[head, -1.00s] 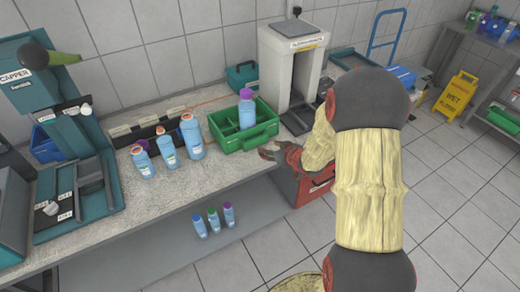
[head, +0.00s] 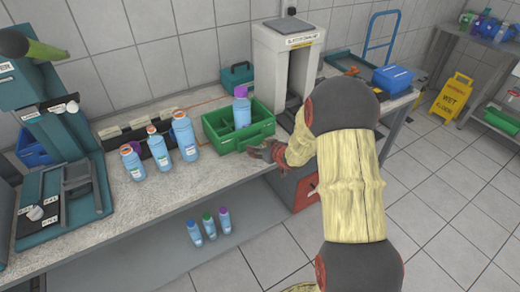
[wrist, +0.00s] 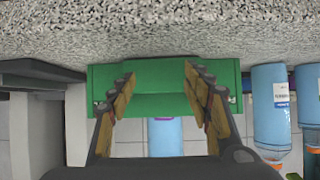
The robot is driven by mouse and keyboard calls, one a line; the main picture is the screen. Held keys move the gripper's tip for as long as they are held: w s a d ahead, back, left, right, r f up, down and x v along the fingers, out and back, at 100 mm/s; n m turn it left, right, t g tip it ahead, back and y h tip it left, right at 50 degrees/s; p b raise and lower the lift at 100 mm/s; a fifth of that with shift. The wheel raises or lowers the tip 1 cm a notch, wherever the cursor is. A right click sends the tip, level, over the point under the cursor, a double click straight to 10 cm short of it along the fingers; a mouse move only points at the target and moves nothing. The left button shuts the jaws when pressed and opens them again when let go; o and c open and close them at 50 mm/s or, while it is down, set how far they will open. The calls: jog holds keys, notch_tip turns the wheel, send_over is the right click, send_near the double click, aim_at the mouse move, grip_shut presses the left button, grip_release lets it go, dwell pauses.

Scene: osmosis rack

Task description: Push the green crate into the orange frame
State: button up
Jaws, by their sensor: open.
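The green crate (head: 232,143) stands on the counter and holds a blue bottle (head: 242,112) with a purple cap. Thin orange lines of the orange frame (head: 208,103) show on the counter behind the crate; the crate hides part of it. My gripper (head: 256,153) is at the crate's near side, low over the counter. In the wrist view, which is upside down, my open gripper (wrist: 158,76) has its two fingers apart in front of the green crate wall (wrist: 155,78). Nothing is held between them. I cannot tell whether the fingertips touch the crate.
Several blue bottles (head: 185,140) stand left of the crate. A white machine (head: 276,68) stands right of it. A teal box (head: 236,76) is at the wall behind. Small bottles (head: 209,226) stand on the lower shelf. A teal capper station (head: 50,110) fills the left end.

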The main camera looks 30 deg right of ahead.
aim_at(250, 136)
jog(key=shift+w, duration=1.05)
jog(key=shift+w+a+p, duration=0.15)
jog(key=shift+w+p, duration=0.55)
jog(key=shift+w, duration=2.15)
jog(key=shift+w, duration=0.9)
jog(key=shift+w+a+p, duration=0.15)
jog(key=shift+w+p, duration=0.7)
jog(key=shift+w, duration=1.35)
jog(key=shift+w+a+p, duration=0.1)
jog(key=shift+w+p, duration=1.15)
jog(key=shift+w, duration=1.65)
